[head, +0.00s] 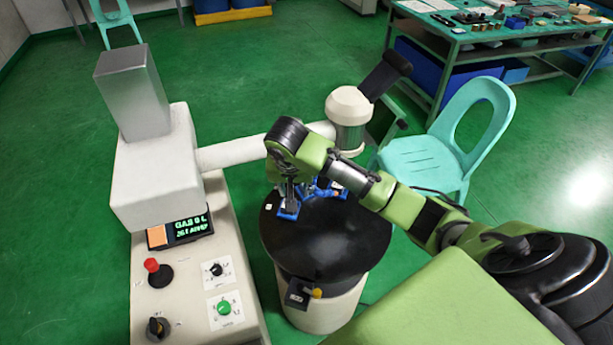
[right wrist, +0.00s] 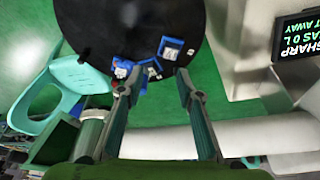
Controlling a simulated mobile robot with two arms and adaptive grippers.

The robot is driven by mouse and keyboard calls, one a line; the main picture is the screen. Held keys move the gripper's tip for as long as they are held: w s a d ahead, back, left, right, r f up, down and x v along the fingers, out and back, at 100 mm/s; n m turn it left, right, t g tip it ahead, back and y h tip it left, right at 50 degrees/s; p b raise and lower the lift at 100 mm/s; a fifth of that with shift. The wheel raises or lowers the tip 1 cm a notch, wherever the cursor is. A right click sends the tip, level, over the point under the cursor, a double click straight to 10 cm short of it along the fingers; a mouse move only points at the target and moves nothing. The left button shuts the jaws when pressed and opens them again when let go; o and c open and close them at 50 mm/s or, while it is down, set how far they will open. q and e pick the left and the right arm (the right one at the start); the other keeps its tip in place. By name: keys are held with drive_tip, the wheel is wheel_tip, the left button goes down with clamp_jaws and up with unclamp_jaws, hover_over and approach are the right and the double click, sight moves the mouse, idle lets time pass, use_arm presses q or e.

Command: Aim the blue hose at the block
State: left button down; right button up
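I cannot make out the block clearly. My left gripper is not in view.
The black round table (head: 320,245) stands on a pale drum. A white machine (head: 160,170) with a control panel (head: 190,290) is at the left. A white cylindrical head (head: 348,115) is behind my gripper. A turquoise chair (head: 440,150) and a green workbench (head: 480,38) are at the right.

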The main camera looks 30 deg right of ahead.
drive_tip(key=w+d+r+m+h, duration=0.1)
drive_tip(key=w+d+r+m, duration=0.1)
drive_tip(key=d+r+m, duration=0.3)
drive_tip(key=w+d+f+p, duration=0.1)
drive_tip(key=f, duration=0.2)
drive_tip(key=w+d+f+n+p, duration=0.1)
drive_tip(key=f, duration=0.3)
drive_tip(key=w+d+f+n+p, duration=0.1)
drive_tip(key=f, duration=0.3)
drive_tip(key=shift+w+d+f, duration=0.1)
drive_tip(key=shift+w, duration=0.2)
